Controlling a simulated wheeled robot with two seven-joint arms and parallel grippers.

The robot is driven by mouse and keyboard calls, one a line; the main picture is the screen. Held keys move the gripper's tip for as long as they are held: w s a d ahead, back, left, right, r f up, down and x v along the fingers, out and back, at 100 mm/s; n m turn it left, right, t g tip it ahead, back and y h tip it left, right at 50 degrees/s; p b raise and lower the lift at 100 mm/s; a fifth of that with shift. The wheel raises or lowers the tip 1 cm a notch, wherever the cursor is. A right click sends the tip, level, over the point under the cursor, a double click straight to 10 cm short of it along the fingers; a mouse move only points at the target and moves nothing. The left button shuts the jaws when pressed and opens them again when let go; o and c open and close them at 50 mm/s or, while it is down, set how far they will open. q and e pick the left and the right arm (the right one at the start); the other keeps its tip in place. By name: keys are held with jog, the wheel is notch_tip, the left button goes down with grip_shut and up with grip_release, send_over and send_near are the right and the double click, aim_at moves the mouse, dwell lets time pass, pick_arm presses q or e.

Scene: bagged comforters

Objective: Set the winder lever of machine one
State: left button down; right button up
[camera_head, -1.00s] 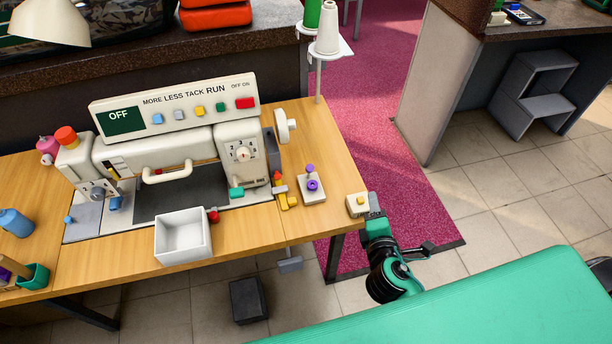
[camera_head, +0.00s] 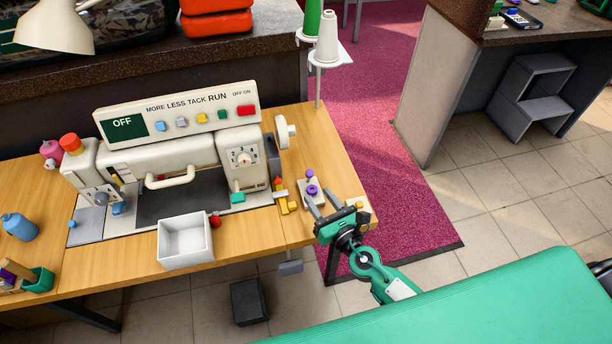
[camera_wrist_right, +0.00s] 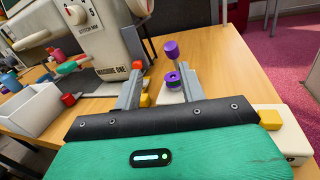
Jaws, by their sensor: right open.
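Machine one is a cream sewing machine (camera_head: 155,165) on the wooden table; its "MACHINE ONE" label (camera_wrist_right: 112,70) shows in the right wrist view. To its right stands a small pale winder block with a purple-topped peg (camera_head: 309,173) and a purple disc (camera_head: 312,190). I cannot tell which purple part is the lever. In the right wrist view the peg's purple top (camera_wrist_right: 171,49) and the disc (camera_wrist_right: 172,78) appear between and just beyond the fingertips. My right gripper (camera_head: 320,202) is open and empty, its two fingers pointing toward the block. My left gripper is out of view.
A white open bin (camera_head: 185,242) stands at the table's front. Yellow and red parts (camera_head: 285,200) sit just left of the winder block. A cream block with a yellow button (camera_wrist_right: 285,130) lies by the table's right corner, close to my gripper. A thread stand (camera_head: 326,55) rises behind.

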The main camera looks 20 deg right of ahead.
aim_at(307, 180)
jog(key=p+x, duration=0.1)
jog(key=x, duration=0.6)
jog(key=shift+w, duration=0.25)
jog(key=shift+r, duration=0.1)
jog(key=shift+a, duration=0.1)
